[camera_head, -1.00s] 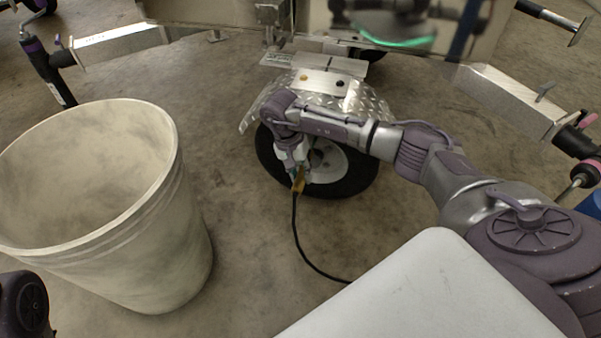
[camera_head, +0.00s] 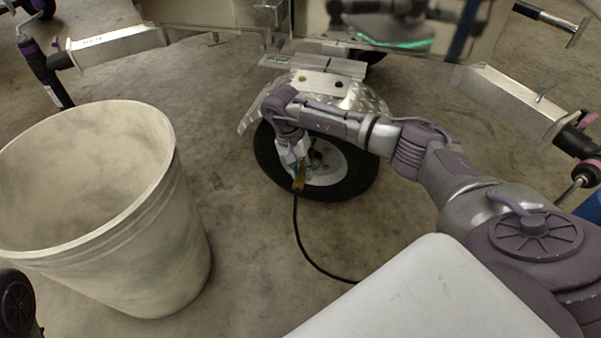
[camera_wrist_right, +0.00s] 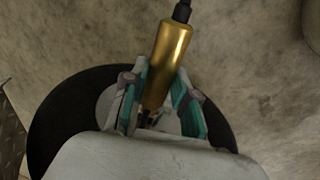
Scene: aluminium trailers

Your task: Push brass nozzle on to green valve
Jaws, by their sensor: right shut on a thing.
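The brass nozzle (camera_head: 299,181) is at the end of a black hose, in front of the trailer wheel (camera_head: 345,176) in the head view. In the right wrist view the gold nozzle (camera_wrist_right: 167,62) sits between the teal-padded fingers of my right gripper (camera_wrist_right: 158,105), which is shut on it. My right gripper also shows in the head view (camera_head: 297,165), hanging down in front of the wheel's pale rim. The green valve cannot be made out; the gripper and nozzle cover part of the rim. My left gripper is not in view.
A large pale bin (camera_head: 175,235) stands at the left. A silver tread-plate fender (camera_head: 360,98) arches over the wheel. The black hose (camera_head: 312,262) trails across the floor. Bare concrete lies between bin and wheel. Trailer frame bars (camera_head: 515,100) extend at the right.

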